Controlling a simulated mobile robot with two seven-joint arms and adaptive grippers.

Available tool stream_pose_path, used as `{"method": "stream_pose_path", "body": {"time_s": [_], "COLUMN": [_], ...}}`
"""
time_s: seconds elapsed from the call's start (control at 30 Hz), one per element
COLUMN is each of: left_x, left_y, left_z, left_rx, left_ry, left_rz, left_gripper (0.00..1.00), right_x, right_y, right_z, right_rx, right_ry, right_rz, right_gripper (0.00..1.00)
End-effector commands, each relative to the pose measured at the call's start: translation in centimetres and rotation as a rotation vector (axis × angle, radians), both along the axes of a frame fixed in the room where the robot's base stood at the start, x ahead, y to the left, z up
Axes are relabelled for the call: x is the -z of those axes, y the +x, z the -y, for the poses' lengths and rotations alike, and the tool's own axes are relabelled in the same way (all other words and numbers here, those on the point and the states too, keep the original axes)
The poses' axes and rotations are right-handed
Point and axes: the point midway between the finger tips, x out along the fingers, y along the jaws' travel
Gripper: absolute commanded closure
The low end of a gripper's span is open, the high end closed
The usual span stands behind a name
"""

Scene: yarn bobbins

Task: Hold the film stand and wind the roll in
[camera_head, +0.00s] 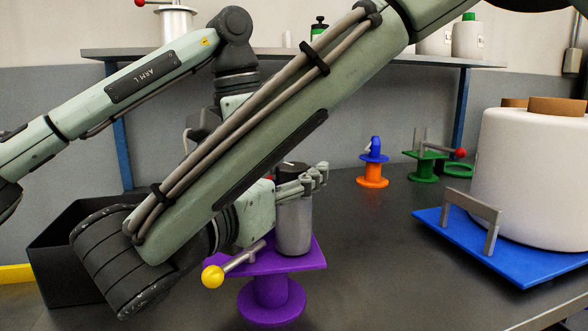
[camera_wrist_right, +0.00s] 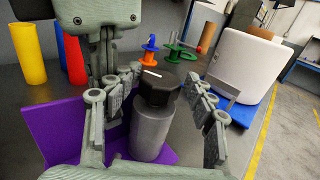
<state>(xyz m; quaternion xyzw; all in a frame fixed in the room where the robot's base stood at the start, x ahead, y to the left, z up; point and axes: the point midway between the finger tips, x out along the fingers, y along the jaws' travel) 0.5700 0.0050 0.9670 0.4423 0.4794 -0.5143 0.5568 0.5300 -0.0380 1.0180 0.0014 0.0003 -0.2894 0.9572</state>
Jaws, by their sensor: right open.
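A purple stand (camera_head: 270,297) has a flat plate, a spool-shaped foot and a yellow-balled lever (camera_head: 213,276). A grey cylinder (camera_head: 294,228) with a black faceted top (camera_wrist_right: 156,86) stands upright on its plate. My right gripper (camera_head: 316,178) is at the cylinder's upper part. In the right wrist view its fingers (camera_wrist_right: 160,82) are spread on both sides of the cylinder, with gaps visible. A large white roll (camera_head: 530,170) stands on a blue plate (camera_head: 520,283) with a grey handle (camera_head: 470,213). My left gripper (camera_wrist_right: 100,20) shows partly in the right wrist view; its fingers are unclear.
A black bin (camera_head: 60,270) is at the left, partly behind my arm. Orange-blue (camera_head: 372,172) and green (camera_head: 424,170) spool stands are further back. Yellow (camera_wrist_right: 27,54) and red (camera_wrist_right: 75,60) cylinders stand left in the wrist view. The table between purple stand and blue plate is clear.

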Motion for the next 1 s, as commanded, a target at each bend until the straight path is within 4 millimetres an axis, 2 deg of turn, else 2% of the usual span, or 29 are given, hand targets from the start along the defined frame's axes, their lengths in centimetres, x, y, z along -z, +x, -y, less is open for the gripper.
{"method": "stream_pose_path", "body": {"time_s": [0.3,0.5,0.93,1.0], "left_x": [0.0,0.0,0.0,0.0], "left_y": [0.0,0.0,0.0,0.0], "left_z": [0.1,0.0,0.0,0.0], "left_rx": [0.000,0.000,-0.001,-0.001], "left_ry": [-0.002,-0.002,-0.001,0.000], "left_rz": [0.000,0.000,0.000,0.000], "left_gripper": [1.00,1.00,1.00,0.89], "right_x": [0.0,0.1,0.1,0.1], "right_y": [-4.1,-5.6,-5.9,-5.9], "right_z": [-2.7,-3.7,-3.9,-3.9], "right_rx": [-0.002,0.001,0.002,0.002], "right_ry": [-0.005,-0.002,-0.002,-0.002], "right_rz": [0.000,-0.002,-0.003,-0.003], "right_gripper": [0.43,0.43,0.43,0.43]}}
